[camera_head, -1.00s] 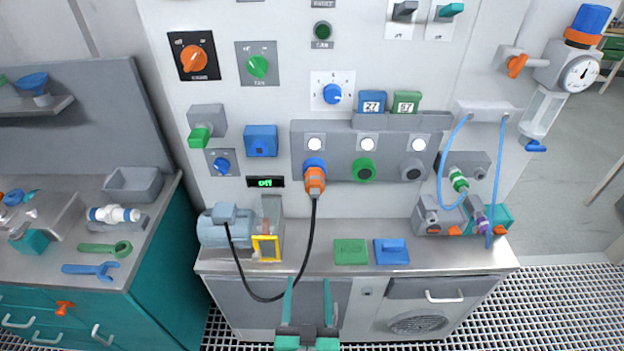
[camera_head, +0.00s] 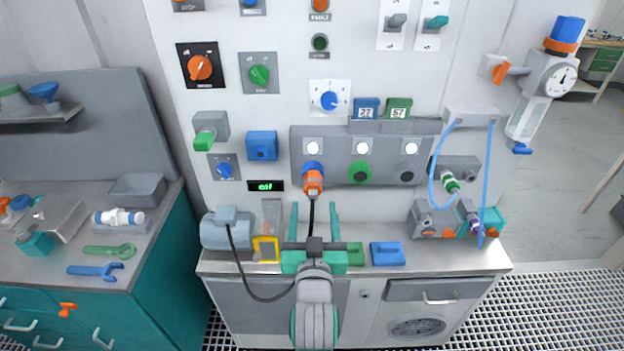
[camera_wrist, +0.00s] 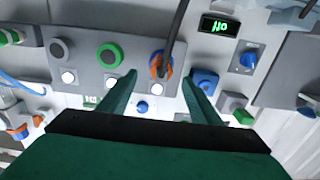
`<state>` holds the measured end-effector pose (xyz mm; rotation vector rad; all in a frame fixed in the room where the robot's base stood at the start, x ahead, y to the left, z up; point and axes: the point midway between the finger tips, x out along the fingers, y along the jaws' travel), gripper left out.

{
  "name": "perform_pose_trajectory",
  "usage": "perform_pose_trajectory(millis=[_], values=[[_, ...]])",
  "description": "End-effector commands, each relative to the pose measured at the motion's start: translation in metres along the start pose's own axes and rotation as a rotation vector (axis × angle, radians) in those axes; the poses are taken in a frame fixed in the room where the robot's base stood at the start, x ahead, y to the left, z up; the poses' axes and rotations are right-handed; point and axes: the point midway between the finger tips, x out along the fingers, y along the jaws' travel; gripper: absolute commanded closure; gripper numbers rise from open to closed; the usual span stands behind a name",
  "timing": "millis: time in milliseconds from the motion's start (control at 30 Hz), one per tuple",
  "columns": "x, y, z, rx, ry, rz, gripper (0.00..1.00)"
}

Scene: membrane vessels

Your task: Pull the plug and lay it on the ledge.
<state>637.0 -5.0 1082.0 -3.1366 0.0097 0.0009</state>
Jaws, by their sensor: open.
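The orange plug (camera_head: 313,184) sits in the blue-ringed socket (camera_head: 312,167) at the left of the grey socket strip. Its black cable hangs down and loops left to the blue-grey motor. The plug also shows in the wrist view (camera_wrist: 159,66), with the cable running up from it. My gripper (camera_head: 314,207) is open and empty, its two teal fingers apart below the plug, one on each side of the cable. In the wrist view my gripper (camera_wrist: 158,78) has its fingertips either side of the plug, not touching it. The ledge (camera_head: 455,258) is the grey counter top below the panel.
On the ledge stand the motor (camera_head: 222,232), a yellow frame (camera_head: 265,249), a green block (camera_head: 354,254) partly behind my gripper, and a blue block (camera_head: 387,253). A grey block with hoses (camera_head: 428,219) is at the right. Bare ledge shows right of the blue block.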

Motion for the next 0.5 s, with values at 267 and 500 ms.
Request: perform_pose_trajectory(millis=[267,500], values=[[0.0014,-0.0046,-0.0023,-0.001,0.0,-0.008,0.42],[0.0047,-0.0048,-0.0021,-0.002,0.0,-0.008,0.42]])
